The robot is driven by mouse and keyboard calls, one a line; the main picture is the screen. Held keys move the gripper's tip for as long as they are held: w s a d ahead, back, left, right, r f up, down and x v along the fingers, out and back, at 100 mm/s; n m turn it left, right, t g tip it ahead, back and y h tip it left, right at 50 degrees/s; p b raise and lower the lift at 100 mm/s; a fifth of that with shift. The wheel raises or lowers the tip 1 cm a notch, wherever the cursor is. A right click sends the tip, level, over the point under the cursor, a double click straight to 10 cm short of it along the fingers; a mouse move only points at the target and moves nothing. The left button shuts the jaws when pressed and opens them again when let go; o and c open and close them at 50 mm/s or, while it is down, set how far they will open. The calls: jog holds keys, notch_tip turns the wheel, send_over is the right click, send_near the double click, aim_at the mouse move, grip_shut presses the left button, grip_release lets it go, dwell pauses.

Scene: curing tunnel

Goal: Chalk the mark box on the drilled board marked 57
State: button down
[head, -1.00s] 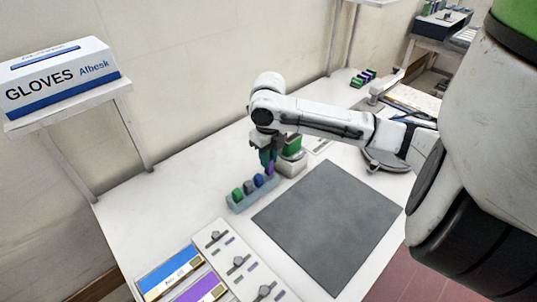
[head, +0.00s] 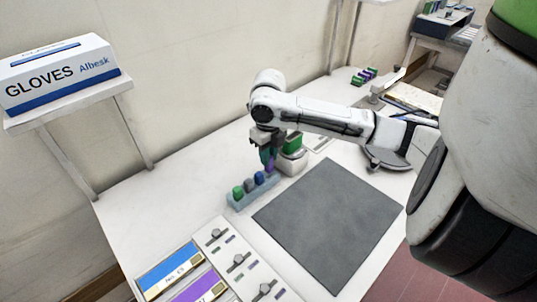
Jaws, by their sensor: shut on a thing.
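My gripper (head: 267,158) points down over the far end of a pale blue chalk rack (head: 240,203) on the white table. It is shut on a purple piece (head: 271,166), which looks like a chalk, at that end of the rack. I cannot tell whether the piece is clear of the rack. Green (head: 238,192), grey (head: 248,186) and blue (head: 259,179) pieces stand in the rack. No drilled board marked 57 or mark box can be made out.
A bare dark grey mat (head: 330,225) lies right of the rack. A white panel with grey knobs (head: 238,260) and blue (head: 170,272) and purple (head: 203,290) labelled items are at the front. A green-topped object (head: 293,145) stands behind my gripper. A glove box (head: 60,75) sits on a shelf.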

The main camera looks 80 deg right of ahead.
jog(key=shift+f, duration=0.15)
dwell(0.5)
jog(key=shift+f+b, duration=0.35)
jog(key=shift+f+b, duration=0.6)
jog(key=shift+f, duration=0.1)
jog(key=c, duration=0.9)
grip_release()
jog(key=shift+r+p, duration=2.55)
jog(key=shift+r, duration=1)
